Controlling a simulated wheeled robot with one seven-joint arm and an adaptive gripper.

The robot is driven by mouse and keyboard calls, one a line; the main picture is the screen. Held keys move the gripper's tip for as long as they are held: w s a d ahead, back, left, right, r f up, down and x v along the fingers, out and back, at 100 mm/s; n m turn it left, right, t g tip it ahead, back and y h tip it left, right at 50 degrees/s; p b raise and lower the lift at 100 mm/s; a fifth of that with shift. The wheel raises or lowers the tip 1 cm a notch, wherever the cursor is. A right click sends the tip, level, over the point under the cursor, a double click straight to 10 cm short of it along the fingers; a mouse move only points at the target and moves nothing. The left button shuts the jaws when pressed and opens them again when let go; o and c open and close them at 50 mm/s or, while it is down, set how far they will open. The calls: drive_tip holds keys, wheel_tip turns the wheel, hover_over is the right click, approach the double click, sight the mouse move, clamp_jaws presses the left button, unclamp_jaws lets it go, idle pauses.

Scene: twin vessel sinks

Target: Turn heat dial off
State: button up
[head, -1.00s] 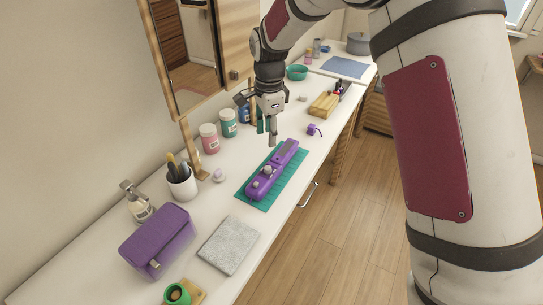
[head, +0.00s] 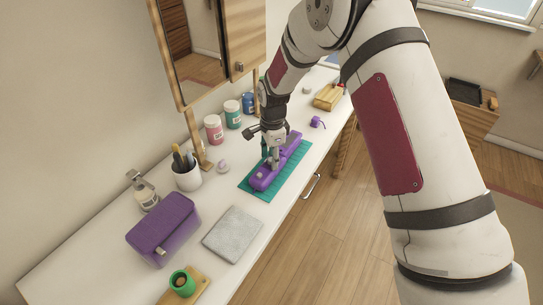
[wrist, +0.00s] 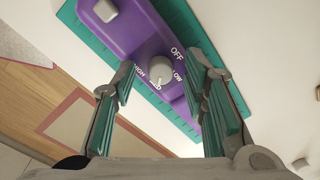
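A long purple heat unit (head: 291,147) lies on a green mat (head: 247,192) on the counter. In the wrist view, the grey round heat dial (wrist: 158,69) sits on the purple body, with the labels OFF, LOW, MED and HIGH around it. A pale mark on the dial appears to point toward MED. My gripper (wrist: 161,77) is open, its green-padded fingers on either side of the dial with gaps; contact cannot be seen. A second, squarish grey knob (wrist: 105,11) is on the unit. In the head view my gripper (head: 270,160) covers the dial.
A purple case (head: 163,229), a grey cloth (head: 232,234) and a green cup (head: 182,282) are nearer me. A brush holder (head: 187,175) and jars (head: 213,129) stand along the wall below the mirror. A purple item (head: 317,122) lies beyond the mat.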

drive_tip(key=shift+c, duration=0.6)
clamp_jaws()
